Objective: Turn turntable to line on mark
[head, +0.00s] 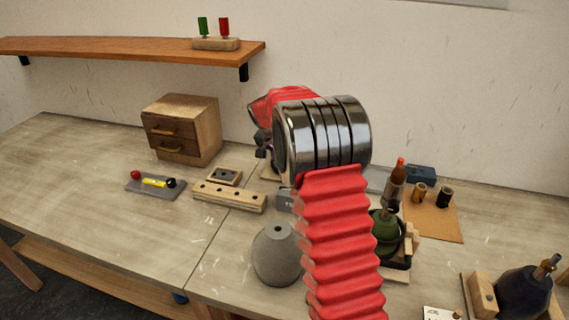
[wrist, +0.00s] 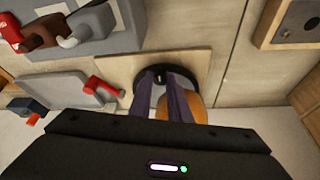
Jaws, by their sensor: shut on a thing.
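In the wrist view the turntable (wrist: 139,98) is a dark round disc on a pale wooden board (wrist: 117,63). My gripper (wrist: 161,77) reaches down over it, its two purple-grey fingers closed at a small dark part near the middle of the disc. A rounded orange thing (wrist: 194,108) shows just right of the fingers, partly hidden by them. I cannot make out the line or the mark. In the head view my arm hides the turntable.
In the wrist view a grey plate with a red lever (wrist: 104,88) is at the left of the board, and a grey block (wrist: 92,25) is above it. In the head view a grey vase-like body (head: 276,255) and a wooden block with holes (head: 229,196) stand near my arm.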

